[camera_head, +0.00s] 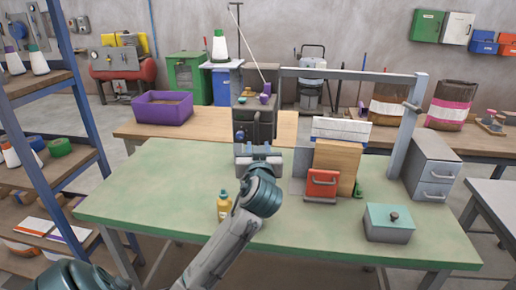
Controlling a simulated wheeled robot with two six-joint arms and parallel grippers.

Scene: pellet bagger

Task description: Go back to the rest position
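My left arm comes in from the bottom left and reaches over the green-topped table (150,190). My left gripper (259,158) is near the middle of the picture, pointing away from me, in front of a dark grey machine (253,118). I see it from behind, and its wrist hides part of it, so I cannot tell whether its fingers are apart or hold anything. My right gripper is not in view.
A yellow bottle (223,206) stands close to my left forearm. A red-fronted box (321,184), a wooden board (338,160), a grey post frame (408,130) and a teal-lidded box (389,222) stand to the right. A blue-framed shelf (85,110) is at left. The table's left part is clear.

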